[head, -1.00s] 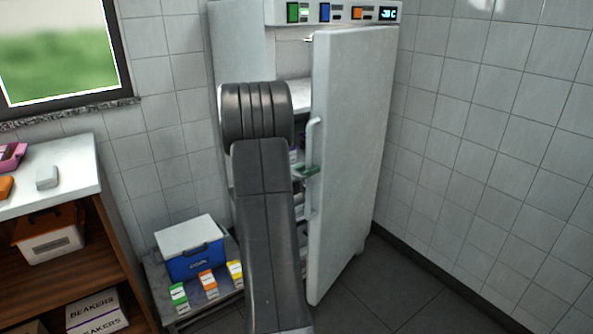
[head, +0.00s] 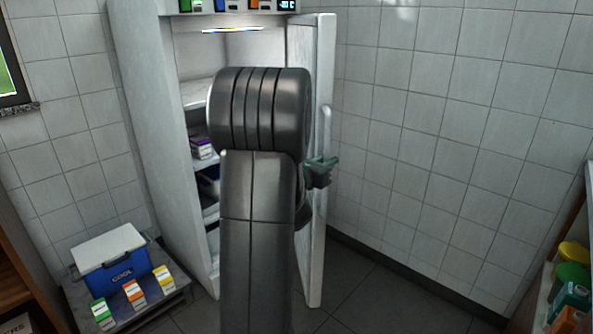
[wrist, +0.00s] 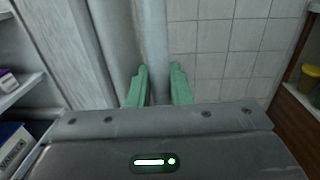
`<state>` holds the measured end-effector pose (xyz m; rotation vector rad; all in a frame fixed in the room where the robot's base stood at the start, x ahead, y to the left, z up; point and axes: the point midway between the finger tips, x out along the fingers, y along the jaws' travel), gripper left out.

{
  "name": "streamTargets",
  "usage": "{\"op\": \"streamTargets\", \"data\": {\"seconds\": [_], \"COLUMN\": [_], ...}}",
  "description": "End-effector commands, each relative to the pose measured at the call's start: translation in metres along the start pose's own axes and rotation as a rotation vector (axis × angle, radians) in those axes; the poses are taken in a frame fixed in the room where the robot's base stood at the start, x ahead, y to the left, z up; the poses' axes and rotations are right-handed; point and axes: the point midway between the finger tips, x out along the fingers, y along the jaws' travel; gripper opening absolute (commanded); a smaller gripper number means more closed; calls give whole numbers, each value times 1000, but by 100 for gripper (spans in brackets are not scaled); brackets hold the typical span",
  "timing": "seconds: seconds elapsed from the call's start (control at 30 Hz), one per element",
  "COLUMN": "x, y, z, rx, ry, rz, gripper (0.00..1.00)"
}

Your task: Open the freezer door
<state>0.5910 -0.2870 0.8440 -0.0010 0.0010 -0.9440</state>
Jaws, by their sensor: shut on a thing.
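The white freezer (head: 165,130) stands open, with its lit interior and shelves showing. Its door (head: 313,50) is swung out on the right and is seen nearly edge-on. The upright door handle (head: 326,120) runs along the door's outer edge. My gripper (head: 326,160) is at the handle, with its green fingers shut on it. In the wrist view the handle (wrist: 154,35) rises between the two green fingertips (wrist: 160,72). My arm hides part of the door and the interior.
A purple-labelled box (head: 201,147) sits on a freezer shelf. A blue cooler (head: 112,265) and several small cartons (head: 133,292) are on a low stand at the left. A shelf with colourful containers (head: 570,275) is at the right edge. Tiled wall and clear floor lie right of the door.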

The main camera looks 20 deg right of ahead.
Motion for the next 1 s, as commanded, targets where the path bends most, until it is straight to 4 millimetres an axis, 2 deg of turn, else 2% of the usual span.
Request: {"op": "streamTargets", "data": {"seconds": [0.03,0.13,0.4,0.63,1.0], "x": [11,27,59,69,71], "y": [-12,-26,-49,-55,-56], "z": [-3,-3,-1,0,1], "rx": [1,2,1,1,2], "ry": [-2,-2,-2,-1,-1], "rz": [-7,-7,-3,-1,0], "gripper": [0,0,0,0,0]}}
